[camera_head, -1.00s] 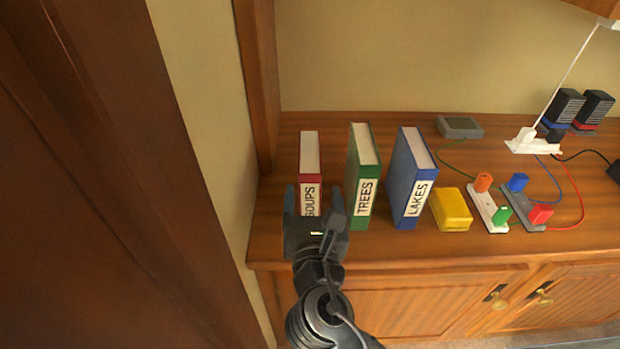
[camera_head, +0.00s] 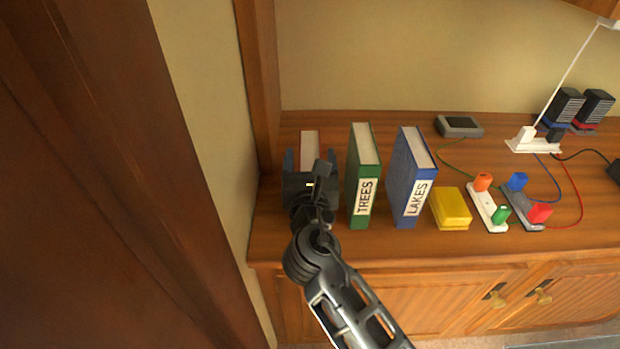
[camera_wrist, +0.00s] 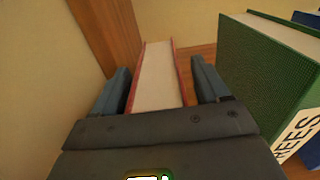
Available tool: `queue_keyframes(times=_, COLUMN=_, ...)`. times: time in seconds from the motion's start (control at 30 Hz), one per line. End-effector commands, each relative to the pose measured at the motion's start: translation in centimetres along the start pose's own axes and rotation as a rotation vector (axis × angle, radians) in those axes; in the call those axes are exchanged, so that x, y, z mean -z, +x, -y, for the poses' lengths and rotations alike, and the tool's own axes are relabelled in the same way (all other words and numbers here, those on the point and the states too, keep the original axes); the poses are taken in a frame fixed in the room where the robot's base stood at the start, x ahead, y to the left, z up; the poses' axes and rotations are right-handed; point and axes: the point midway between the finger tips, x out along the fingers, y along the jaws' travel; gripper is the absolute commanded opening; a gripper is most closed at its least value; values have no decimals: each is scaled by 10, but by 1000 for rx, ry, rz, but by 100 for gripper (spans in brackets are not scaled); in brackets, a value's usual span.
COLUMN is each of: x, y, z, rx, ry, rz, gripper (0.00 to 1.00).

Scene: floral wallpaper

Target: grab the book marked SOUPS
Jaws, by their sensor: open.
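The red SOUPS book (camera_head: 310,146) stands upright at the left end of the wooden cabinet top. In the head view only its pale top pages show, and its label is hidden behind my gripper (camera_head: 307,162). In the wrist view the book (camera_wrist: 159,78) runs away between the two fingers of my gripper (camera_wrist: 161,82). The fingers are open, one on each side of the book, with a gap visible on both sides.
The green TREES book (camera_head: 362,175) stands close to the right of my gripper, with the blue LAKES book (camera_head: 409,180) beyond it. A wooden post (camera_head: 259,90) and wall lie close on the left. A yellow box (camera_head: 451,208) and power strips (camera_head: 487,204) are further right.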

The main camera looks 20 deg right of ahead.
Motion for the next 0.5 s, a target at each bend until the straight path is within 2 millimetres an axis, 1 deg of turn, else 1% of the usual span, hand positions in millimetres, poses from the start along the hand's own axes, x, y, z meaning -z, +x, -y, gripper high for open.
queue_keyframes(times=0.07, x=0, y=0, z=0, rx=0, ry=0, rz=0, gripper=74)
queue_keyframes(times=0.1, x=0, y=0, z=0, rx=0, ry=0, rz=0, gripper=73)
queue_keyframes(times=0.5, x=0, y=-1, z=0, rx=-1, ry=1, rz=0, gripper=34)
